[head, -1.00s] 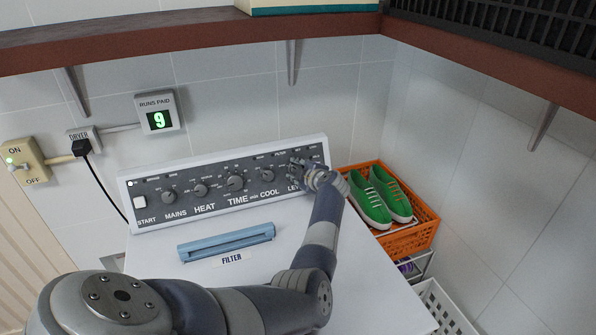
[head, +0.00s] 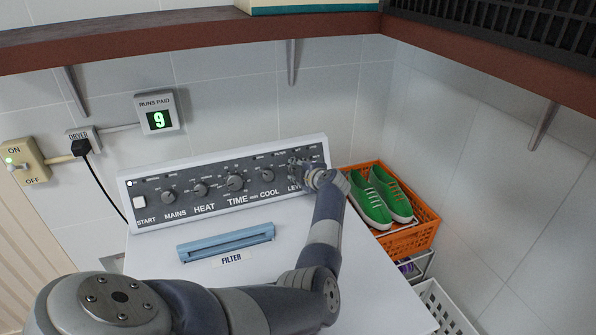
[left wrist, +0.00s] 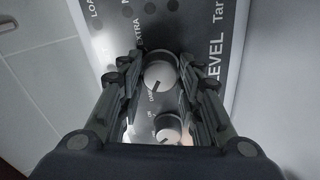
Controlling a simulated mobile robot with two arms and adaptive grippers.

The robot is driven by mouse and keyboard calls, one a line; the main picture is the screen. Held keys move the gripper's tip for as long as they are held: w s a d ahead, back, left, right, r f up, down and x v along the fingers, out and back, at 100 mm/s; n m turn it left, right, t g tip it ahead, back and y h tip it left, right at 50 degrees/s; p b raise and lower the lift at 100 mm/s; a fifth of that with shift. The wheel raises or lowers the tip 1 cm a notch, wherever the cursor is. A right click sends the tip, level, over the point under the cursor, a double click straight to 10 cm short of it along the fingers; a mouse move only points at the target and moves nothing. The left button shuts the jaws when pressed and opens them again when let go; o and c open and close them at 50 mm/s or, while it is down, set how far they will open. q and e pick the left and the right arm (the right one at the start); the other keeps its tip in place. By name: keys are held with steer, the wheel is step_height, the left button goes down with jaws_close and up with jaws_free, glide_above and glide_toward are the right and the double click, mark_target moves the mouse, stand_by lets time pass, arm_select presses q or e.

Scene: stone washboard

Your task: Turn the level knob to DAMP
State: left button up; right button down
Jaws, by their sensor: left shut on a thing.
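The level knob (left wrist: 160,73) is a round light-grey knob with a dark pointer mark, beside the printed word LEVEL in the left wrist view. My left gripper (left wrist: 158,66) has one finger on each side of it and is shut on it. In the head view my left gripper (head: 303,168) is at the right end of the dark control panel (head: 215,193) and hides most of the knob. The lettering around the knob is small; I cannot tell exactly which label the pointer meets. My right gripper is not in view.
Another knob (left wrist: 168,130) sits close below, between my fingers' bases in the wrist view. The time knob (head: 235,182) is further left on the panel. A blue filter handle (head: 226,243) lies on the white top. An orange crate (head: 424,238) with green shoes (head: 370,202) stands right.

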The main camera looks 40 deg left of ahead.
arm_select(q)
steer(key=o, duration=1.1)
steer(key=shift+c, duration=0.2)
steer(key=shift+d, duration=0.1)
steer(key=v, duration=0.7)
steer(key=shift+d, duration=0.2)
